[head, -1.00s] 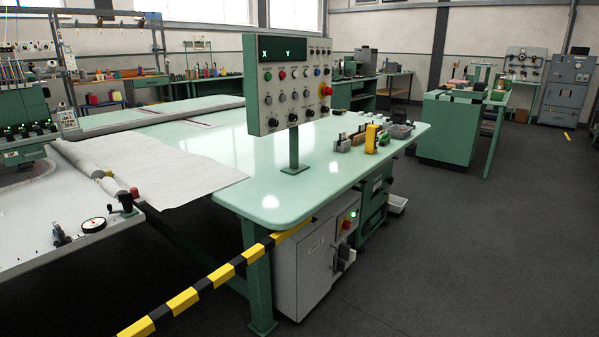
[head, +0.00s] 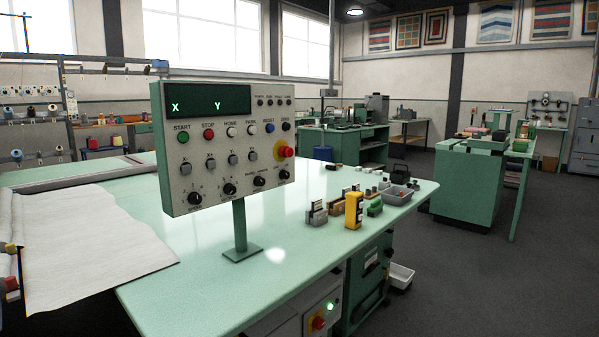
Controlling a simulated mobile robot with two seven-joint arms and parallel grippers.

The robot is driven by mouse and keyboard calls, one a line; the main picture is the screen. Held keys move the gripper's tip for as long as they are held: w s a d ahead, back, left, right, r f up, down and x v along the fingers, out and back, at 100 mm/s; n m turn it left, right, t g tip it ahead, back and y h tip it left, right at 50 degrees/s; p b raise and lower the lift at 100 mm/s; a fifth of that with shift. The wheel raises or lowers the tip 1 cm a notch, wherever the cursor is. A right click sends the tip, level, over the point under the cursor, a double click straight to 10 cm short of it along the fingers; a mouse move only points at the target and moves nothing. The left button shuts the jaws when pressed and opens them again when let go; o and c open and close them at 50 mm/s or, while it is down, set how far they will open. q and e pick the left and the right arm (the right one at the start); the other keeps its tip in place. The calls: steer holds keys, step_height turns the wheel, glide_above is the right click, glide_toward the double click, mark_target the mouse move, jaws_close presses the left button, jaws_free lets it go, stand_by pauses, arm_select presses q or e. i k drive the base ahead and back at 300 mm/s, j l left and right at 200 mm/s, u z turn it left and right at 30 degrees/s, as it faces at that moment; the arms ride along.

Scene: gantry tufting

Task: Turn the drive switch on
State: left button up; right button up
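A grey control panel (head: 220,172) on a green post stands on the pale green table. A row of buttons includes the green START button (head: 184,154) and the red STOP button (head: 209,134). Black rotary knobs, such as the left one (head: 194,198), line the lower edge; their labels are too small to read. A red mushroom button (head: 286,152) sits on yellow at the right. Under the table, a cabinet carries a red-and-yellow switch (head: 318,323) below a lit green lamp (head: 330,306). I cannot tell which control is the drive switch. Neither gripper is in view.
The table (head: 180,290) has its rounded edge toward me. White cloth (head: 80,245) covers its left part. A yellow device (head: 354,210), small blocks and a grey tray (head: 397,194) stand at the right. A white bin (head: 400,275) is below. The dark floor (head: 470,290) at right is clear.

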mark_target(283, 175)
steer(key=i+l, duration=0.2)
steer(key=l, duration=0.15)
steer(key=i+l+u, duration=0.1)
steer(key=l, duration=0.2)
steer(key=i+l, duration=0.25)
steer(key=i+l+u, duration=0.1)
steer(key=l, duration=0.35)
steer(key=i+l, duration=0.2)
steer(key=l, duration=0.15)
steer(key=i+u, duration=0.05)
